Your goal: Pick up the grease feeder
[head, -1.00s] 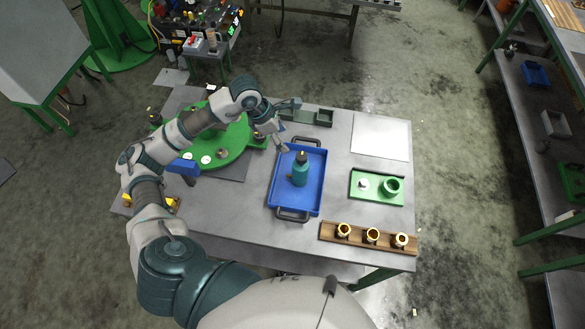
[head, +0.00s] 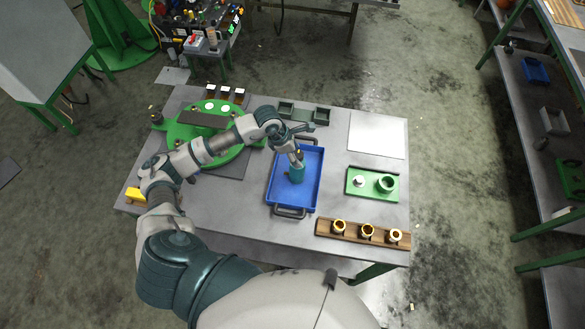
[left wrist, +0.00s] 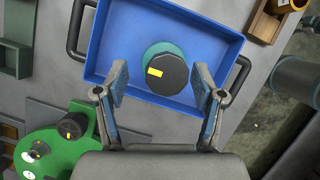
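The grease feeder, a teal bottle (head: 297,175) with a dark cap, stands in the blue tray (head: 309,188). My left gripper (head: 297,157) is at the top of the bottle in the head view and partly covers it. In the left wrist view the bottle's dark cap (left wrist: 168,74) with a yellow mark shows just beyond the open fingertips (left wrist: 160,84), roughly midway between them. Both fingers look apart from the bottle. My right gripper is not in view.
The tray has dark handles at both ends. A green round fixture (head: 190,135) lies left on the table, a green tray (head: 372,184) with a ring right. A wooden block (head: 352,232) with several brass-coloured parts lies at the front right. Grey bins (head: 304,113) stand behind the tray.

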